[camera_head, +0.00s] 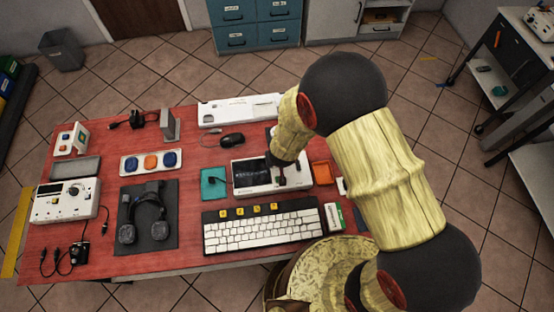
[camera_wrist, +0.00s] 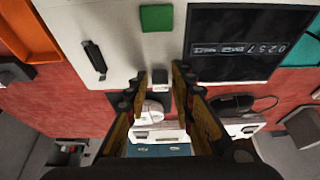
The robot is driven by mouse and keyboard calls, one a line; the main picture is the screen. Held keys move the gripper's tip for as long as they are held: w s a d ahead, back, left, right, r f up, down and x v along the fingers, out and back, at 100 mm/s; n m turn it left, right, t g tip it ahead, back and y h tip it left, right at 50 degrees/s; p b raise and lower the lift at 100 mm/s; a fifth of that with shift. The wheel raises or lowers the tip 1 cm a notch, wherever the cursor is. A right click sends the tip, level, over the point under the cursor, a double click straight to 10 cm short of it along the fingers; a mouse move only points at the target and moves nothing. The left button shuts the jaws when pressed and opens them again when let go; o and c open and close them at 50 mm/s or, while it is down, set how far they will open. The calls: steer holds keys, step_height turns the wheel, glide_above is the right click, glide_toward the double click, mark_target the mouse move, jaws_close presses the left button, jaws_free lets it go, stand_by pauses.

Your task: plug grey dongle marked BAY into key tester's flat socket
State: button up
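The white key tester (camera_head: 262,190) lies in the middle of the red table, with a dark screen (camera_head: 251,173). In the wrist view the tester (camera_wrist: 112,30) shows its lit screen (camera_wrist: 245,42), a green square (camera_wrist: 157,18) and a black slotted part (camera_wrist: 95,58). My gripper (camera_head: 276,162) is over the tester's far edge in the head view. In the wrist view my gripper (camera_wrist: 160,78) appears shut on a small dark grey block, the grey dongle (camera_wrist: 160,75), close to the tester's edge. I cannot read its mark. The flat socket is not clearly seen, and contact cannot be told.
A keyboard (camera_head: 262,231) lies in front of the tester. A teal pad (camera_head: 214,183) is to its left and an orange tray (camera_head: 322,172) to its right. A mouse (camera_head: 232,140) and a white device (camera_head: 238,110) lie behind. Headphones (camera_head: 146,212) lie further left.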

steer(key=shift+o, duration=1.1)
steer(key=shift+r, duration=0.15)
steer(key=v, duration=1.1)
steer(key=shift+s+r, duration=0.2)
steer(key=shift+r, duration=0.1)
